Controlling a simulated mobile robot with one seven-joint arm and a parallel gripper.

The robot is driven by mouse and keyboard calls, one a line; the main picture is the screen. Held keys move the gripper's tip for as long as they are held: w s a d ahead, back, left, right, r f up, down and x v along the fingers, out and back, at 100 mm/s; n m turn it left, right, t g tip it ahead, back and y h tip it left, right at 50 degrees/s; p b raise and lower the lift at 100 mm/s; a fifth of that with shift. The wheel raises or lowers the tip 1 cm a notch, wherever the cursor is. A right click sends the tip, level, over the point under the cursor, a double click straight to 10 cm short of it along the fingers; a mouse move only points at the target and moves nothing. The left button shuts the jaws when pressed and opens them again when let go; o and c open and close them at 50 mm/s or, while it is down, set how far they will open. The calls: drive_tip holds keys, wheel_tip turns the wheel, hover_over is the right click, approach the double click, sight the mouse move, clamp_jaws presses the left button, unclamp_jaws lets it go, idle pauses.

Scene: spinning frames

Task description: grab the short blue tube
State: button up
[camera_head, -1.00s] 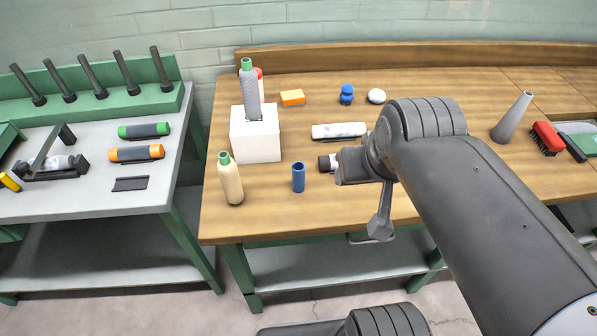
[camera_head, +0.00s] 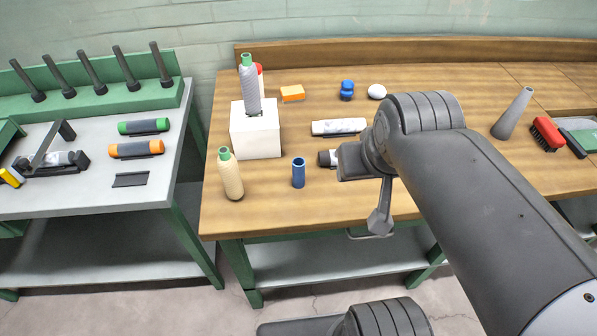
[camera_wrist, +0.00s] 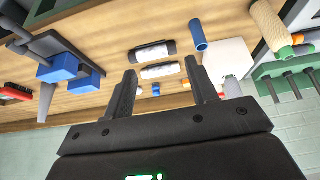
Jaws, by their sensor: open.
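The short blue tube (camera_head: 299,172) stands upright near the front edge of the wooden bench, right of the tan bottle. In the wrist view the blue tube (camera_wrist: 198,36) shows beyond my gripper's right finger, with a clear gap between them. My gripper (camera_wrist: 160,75) is open, and nothing is held between its two dark fingers. In the head view my arm hides most of the gripper, which is to the right of the tube.
A tan bottle (camera_head: 230,178) and a white block (camera_head: 255,135) bearing a grey bottle (camera_head: 249,85) stand left of the tube. A white cylinder (camera_head: 338,126) lies behind it; a dark-ended one (camera_head: 326,158) lies just right. Bare wood lies in front.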

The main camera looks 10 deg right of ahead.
sight(295, 169)
drive_tip(key=w+a+f+n+h, duration=0.1)
drive_tip(key=a+f+n+h, duration=0.1)
drive_tip(key=f+n+h, duration=0.2)
drive_tip(key=w+a+f+n+h, duration=0.1)
drive_tip(key=f+n+h, duration=0.3)
drive_tip(key=n, duration=0.4)
drive_tip(key=w+a+f+n+h, duration=0.2)
drive_tip(key=w+f+n+h, duration=0.1)
drive_tip(key=f+n, duration=0.3)
drive_tip(key=shift+w+a+f+n+h, duration=0.1)
drive_tip(key=shift+a+n+h, duration=0.2)
drive_tip(key=shift+n+h, duration=0.35)
drive_tip(key=a+n+t, duration=0.3)
drive_tip(key=w+a+f+n+t+y, duration=0.1)
drive_tip(key=a+n+t, duration=0.2)
drive_tip(key=w+a+f+n+t, duration=0.1)
drive_tip(key=a+n+t, duration=0.1)
drive_tip(key=a+n, duration=0.1)
drive_tip(key=shift+a+t, duration=0.2)
drive_tip(key=shift+t, duration=0.2)
drive_tip(key=shift+y, duration=0.25)
drive_tip(key=x, duration=1)
drive_tip(key=shift+w+f, duration=0.15)
drive_tip(key=shift+w, duration=0.2)
drive_tip(key=shift+a, duration=0.1)
drive_tip(key=shift+c, duration=0.2)
drive_tip(key=c, duration=1)
